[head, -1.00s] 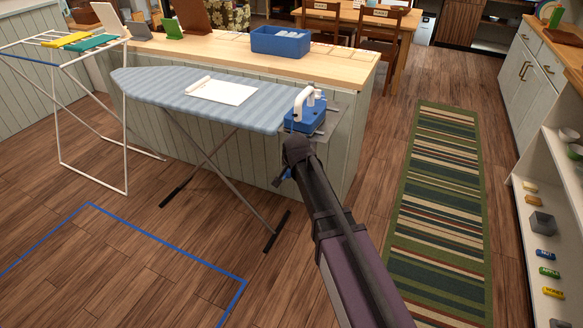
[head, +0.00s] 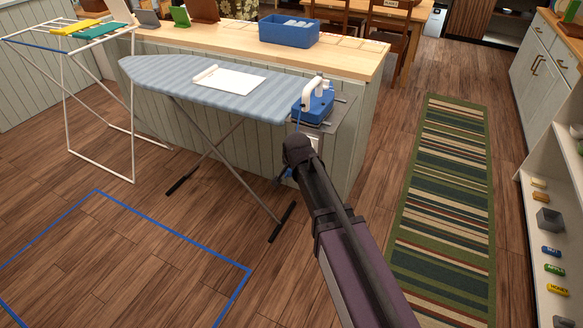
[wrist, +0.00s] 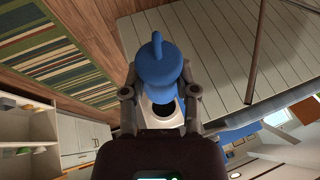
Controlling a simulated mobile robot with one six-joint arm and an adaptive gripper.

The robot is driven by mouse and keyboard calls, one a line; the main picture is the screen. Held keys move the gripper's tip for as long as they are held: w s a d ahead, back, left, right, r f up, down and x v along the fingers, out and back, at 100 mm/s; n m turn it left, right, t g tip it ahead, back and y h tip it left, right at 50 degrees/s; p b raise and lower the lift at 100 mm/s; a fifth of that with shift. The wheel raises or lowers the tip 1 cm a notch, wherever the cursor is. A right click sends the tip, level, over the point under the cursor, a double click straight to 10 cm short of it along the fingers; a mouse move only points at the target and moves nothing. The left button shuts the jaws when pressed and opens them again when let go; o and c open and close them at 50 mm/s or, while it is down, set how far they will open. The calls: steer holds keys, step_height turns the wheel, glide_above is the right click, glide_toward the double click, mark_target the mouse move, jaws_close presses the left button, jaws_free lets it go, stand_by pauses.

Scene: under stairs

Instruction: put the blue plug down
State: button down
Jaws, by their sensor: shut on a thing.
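The blue plug (wrist: 158,65) is in my gripper (wrist: 160,92) in the wrist view. It is rounded, with a hook or loop at its upper end. Both fingers press on its sides. In the head view my arm hides most of the gripper, and only a small blue bit (head: 287,173) shows beside the arm's end. The gripper is below the near right end of the ironing board, in front of the panelled counter. I cannot tell how far it is from the panels.
A blue iron (head: 316,103) stands at the right end of the ironing board (head: 190,78). The board's legs stand left of my arm. A white drying rack (head: 132,110) is at the far left. A striped rug (head: 445,200) and open wooden floor lie around, with blue tape (head: 175,228) marking the floor.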

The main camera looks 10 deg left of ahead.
steer(key=shift+r, duration=0.1)
step_height(320, 180, up, 13)
steer(key=p, duration=1.3)
steer(key=shift+a, duration=0.1)
